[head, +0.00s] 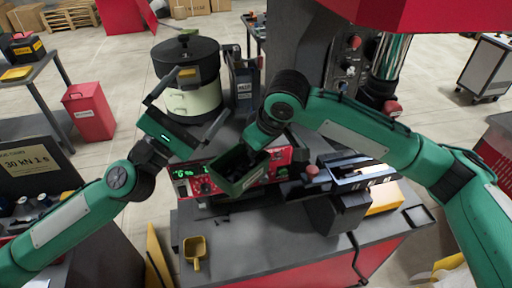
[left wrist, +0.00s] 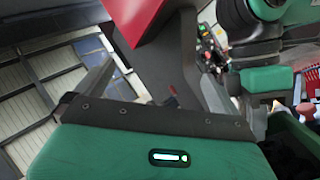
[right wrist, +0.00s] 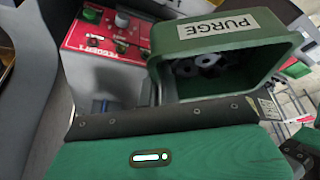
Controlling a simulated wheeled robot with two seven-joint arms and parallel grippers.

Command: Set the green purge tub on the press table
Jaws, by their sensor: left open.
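The green purge tub (head: 242,182) is off the table, tilted, over the front of the red control box (head: 200,182). In the right wrist view the tub (right wrist: 225,42) shows its PURGE label and dark round parts inside. My right gripper (head: 250,150) is at the tub's near wall and appears shut on it; its fingertips are partly hidden. My left gripper (head: 203,92) is open and empty, its fingers spread in front of the bowl feeder (head: 192,98). The grey-topped table (head: 285,248), with a red front, stands below; the press (head: 335,60) rises behind.
A yellow scoop (head: 195,252) lies at the table's left front. A black bin (head: 338,212) and a slotted fixture (head: 355,172) stand to the right. The table's front middle is clear. A red bin (head: 90,112) stands on the floor at left.

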